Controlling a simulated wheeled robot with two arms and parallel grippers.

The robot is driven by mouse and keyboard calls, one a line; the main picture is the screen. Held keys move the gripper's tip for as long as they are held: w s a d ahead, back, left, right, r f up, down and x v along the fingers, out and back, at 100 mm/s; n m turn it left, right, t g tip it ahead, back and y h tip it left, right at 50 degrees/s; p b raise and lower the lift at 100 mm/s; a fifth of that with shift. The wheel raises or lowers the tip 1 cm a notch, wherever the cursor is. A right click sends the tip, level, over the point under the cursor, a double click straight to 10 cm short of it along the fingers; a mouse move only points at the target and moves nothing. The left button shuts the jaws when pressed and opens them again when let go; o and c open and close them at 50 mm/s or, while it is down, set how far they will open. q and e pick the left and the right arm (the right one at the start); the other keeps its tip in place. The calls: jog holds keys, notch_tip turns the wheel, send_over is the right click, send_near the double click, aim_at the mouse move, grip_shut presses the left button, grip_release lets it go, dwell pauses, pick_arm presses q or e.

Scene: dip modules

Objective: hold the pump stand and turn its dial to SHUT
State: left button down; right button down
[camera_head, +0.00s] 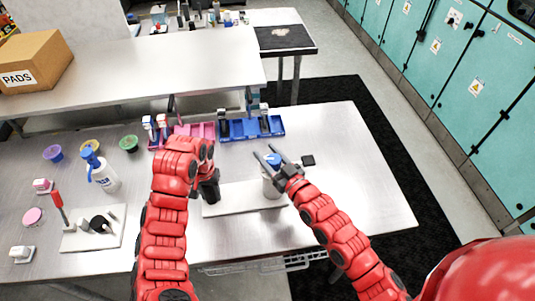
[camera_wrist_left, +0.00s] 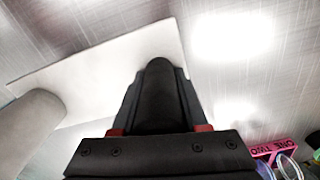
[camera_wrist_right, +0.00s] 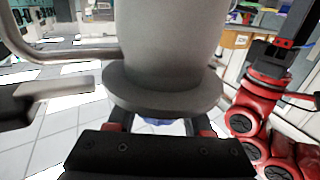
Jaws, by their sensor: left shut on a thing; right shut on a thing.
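The pump stand has a pale base plate (camera_head: 238,199) on the table, with a black post (camera_head: 209,190) at its left and a pale pump body (camera_head: 270,188) at its right. A blue dial (camera_head: 273,160) tops the body. My left gripper (camera_head: 208,172) is shut on the black post, which stands between its fingers in the left wrist view (camera_wrist_left: 158,85). My right gripper (camera_head: 277,159) is shut on the blue dial; a little blue (camera_wrist_right: 163,126) shows between its fingers below the grey flange (camera_wrist_right: 163,92). The dial's markings and pointer cannot be read.
Blue bins (camera_head: 240,128) and pink bins (camera_head: 196,130) line the table's back. A white bottle (camera_head: 102,175), small coloured bowls and another plate (camera_head: 92,236) with a red handle are at left. A black square (camera_head: 308,160) lies right of the stand. The table's right side is clear.

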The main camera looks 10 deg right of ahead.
dwell(0.3)
jog(key=shift+c, duration=1.5)
grip_release()
jog(key=v, duration=1.2)
